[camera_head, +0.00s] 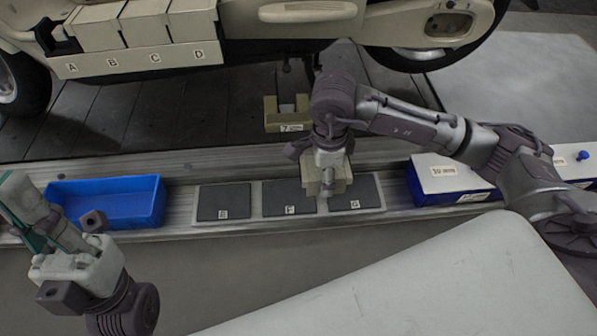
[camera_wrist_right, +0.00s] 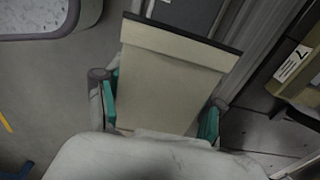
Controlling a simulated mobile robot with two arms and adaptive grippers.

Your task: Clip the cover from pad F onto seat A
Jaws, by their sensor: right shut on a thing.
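My right gripper (camera_head: 326,183) is shut on a beige cover (camera_head: 317,180), held over the conveyor near pad F (camera_head: 285,198) and pad G (camera_head: 352,194). Both pads look bare where visible. In the right wrist view the cover (camera_wrist_right: 175,75) sits between the teal finger pads, with a dark edge along its far end. Seat A (camera_head: 62,42) is at the upper left on the vehicle; it looks dark and uncovered, left of the beige covers (camera_head: 145,23) above labels B to D. My left gripper (camera_head: 32,222) is at the lower left, away from these; its jaw opening is unclear.
A blue bin (camera_head: 107,203) stands on the conveyor at left. Pad E (camera_head: 224,201) is bare. A beige bracket marked 7 (camera_head: 287,115) stands behind the conveyor. Blue bins with white lids (camera_head: 450,172) are at right. The vehicle's wheels and body overhang the back.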

